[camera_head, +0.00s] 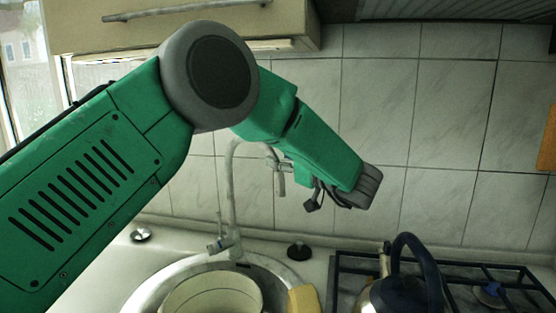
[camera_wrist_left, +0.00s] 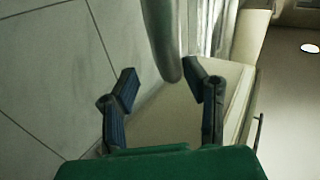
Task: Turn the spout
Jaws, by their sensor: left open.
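The grey metal faucet (camera_head: 230,205) stands at the back of the sink. Its spout rises behind my left arm, and its bent end (camera_head: 281,184) hangs down to the right. My left gripper (camera_head: 314,197) is just right of that end, small and partly hidden by my wrist. In the left wrist view my left gripper (camera_wrist_left: 160,76) has its two dark fingers spread apart. The spout (camera_wrist_left: 162,40) comes down from the top, between the fingertips in the picture. I cannot tell whether it touches a finger. My right gripper is in neither view.
A pale pot (camera_head: 213,297) sits in the round sink (camera_head: 146,289). A yellow sponge (camera_head: 304,300) lies at the sink's right edge, with a black stopper (camera_head: 299,250) behind. A kettle (camera_head: 390,293) stands on the stove (camera_head: 343,272). A cabinet (camera_head: 85,30) hangs above.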

